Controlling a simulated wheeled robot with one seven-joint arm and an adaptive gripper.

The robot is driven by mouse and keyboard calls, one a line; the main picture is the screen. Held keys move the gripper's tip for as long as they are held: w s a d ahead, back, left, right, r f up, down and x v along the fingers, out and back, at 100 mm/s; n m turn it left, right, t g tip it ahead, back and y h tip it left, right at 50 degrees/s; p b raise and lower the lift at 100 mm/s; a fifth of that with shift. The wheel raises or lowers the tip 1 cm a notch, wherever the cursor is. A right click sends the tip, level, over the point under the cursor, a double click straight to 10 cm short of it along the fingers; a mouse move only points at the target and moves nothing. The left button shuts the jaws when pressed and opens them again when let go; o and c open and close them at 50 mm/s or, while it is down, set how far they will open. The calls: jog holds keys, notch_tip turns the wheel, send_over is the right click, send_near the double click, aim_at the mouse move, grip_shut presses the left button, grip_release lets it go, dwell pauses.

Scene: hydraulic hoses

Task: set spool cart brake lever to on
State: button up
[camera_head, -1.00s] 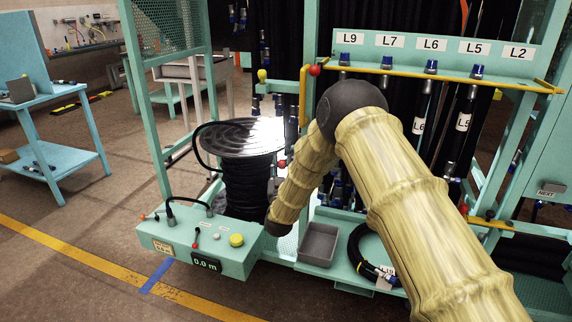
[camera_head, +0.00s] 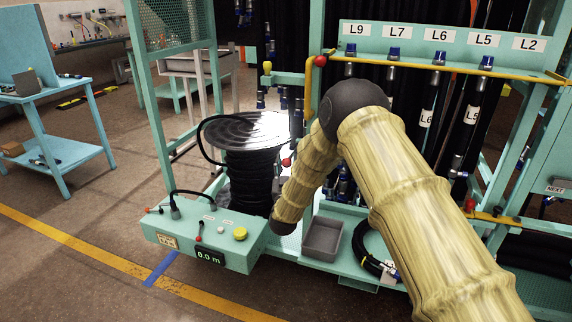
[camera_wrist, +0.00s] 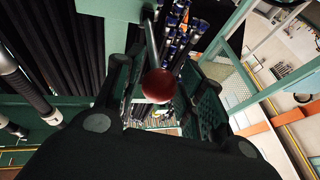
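A red ball knob (camera_wrist: 158,86) on a thin grey rod shows in the wrist view, between the two fingers of my gripper (camera_wrist: 158,100). The fingers are spread apart, with gaps visible on both sides of the knob. In the head view my gripper is hidden behind my arm. A red knob (camera_head: 287,162) shows just left of my forearm, beside the hose spool (camera_head: 250,175); I cannot tell if it is the same knob.
A yellow button (camera_head: 240,233) and a 0.0 m display (camera_head: 209,256) are on the box. A grey bin (camera_head: 322,238) and a coiled hose (camera_head: 368,252) lie on the rack's base. Another red knob (camera_head: 320,61) is on the yellow rail. The floor at left is open.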

jog(key=shift+r, duration=0.1)
jog(key=v, duration=1.2)
